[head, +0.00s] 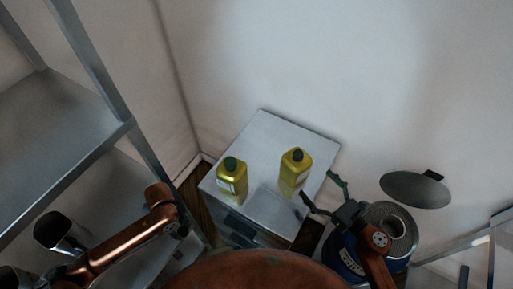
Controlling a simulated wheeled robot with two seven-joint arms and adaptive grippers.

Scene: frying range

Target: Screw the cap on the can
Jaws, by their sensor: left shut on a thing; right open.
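Two yellow cans stand upright on a square metal-topped stand. The right can (294,172) has a dark top (297,154); whether this is a cap or an open mouth is too small to tell. My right gripper (317,185) is open and empty, its dark fingers spread just right of the right can. My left arm comes in at the lower left, and its wrist shows left of the stand. The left gripper itself and whatever it holds are not visible. No loose cap shows.
The stand top (265,128) has free room behind the cans. A blue container (345,262) with a round metal top is at the right, beside a raised grey disc-shaped lid (414,190). Metal shelving (60,115) stands at the left. White walls close off the back.

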